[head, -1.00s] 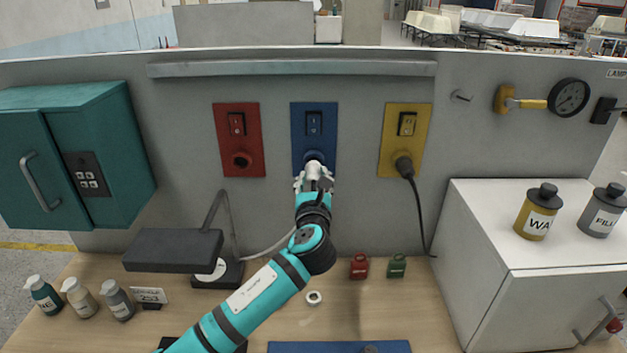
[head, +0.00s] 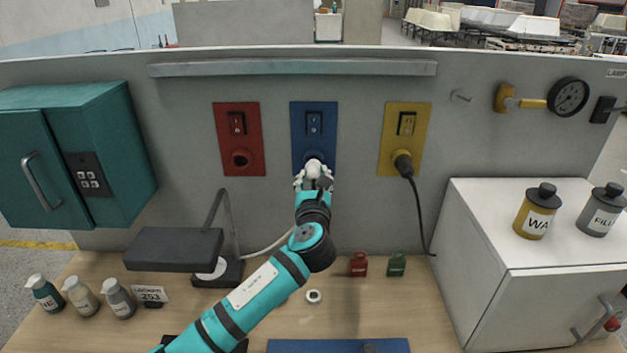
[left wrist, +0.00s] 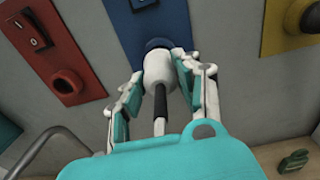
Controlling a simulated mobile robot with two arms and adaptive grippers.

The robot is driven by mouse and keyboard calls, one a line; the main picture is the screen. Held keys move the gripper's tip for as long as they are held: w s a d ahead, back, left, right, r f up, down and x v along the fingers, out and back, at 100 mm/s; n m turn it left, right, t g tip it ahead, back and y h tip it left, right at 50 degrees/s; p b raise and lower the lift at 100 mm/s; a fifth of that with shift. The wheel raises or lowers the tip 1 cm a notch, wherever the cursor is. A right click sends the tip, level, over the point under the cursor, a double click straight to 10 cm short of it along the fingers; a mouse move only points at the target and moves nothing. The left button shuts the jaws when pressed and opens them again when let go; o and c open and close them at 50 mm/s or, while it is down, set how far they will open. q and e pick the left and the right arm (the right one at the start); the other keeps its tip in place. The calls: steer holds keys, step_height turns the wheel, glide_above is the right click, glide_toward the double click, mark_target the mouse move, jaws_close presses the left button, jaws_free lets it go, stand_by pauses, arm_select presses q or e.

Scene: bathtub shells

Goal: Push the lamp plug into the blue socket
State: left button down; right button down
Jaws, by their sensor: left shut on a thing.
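The blue socket panel (head: 314,125) is on the grey wall, between a red and a yellow panel, with a switch above its socket. My left gripper (head: 313,178) is right in front of the blue socket. In the left wrist view its fingers (left wrist: 158,88) are shut on the white lamp plug (left wrist: 157,68), whose dark cable end points back toward my wrist. The plug's front is at the blue socket ring (left wrist: 158,44); how deep it sits is hidden. The lamp (head: 175,250) stands on the bench at left, its pale cable running toward the gripper. My right gripper is not in view.
A teal cabinet (head: 75,155) is at left, a white cabinet (head: 540,260) at right. Small red (head: 359,264) and green (head: 396,265) items stand on the bench.

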arm_select(q)
steer(key=shift+w+r+b, duration=0.15)
steer(key=shift+w+b, duration=0.2)
steer(key=shift+w, duration=0.75)
steer(key=c, duration=0.9)
jaws_free()
steer(key=shift+w, duration=0.1)
steer(key=shift+o, duration=0.2)
steer(key=s, duration=1.2)
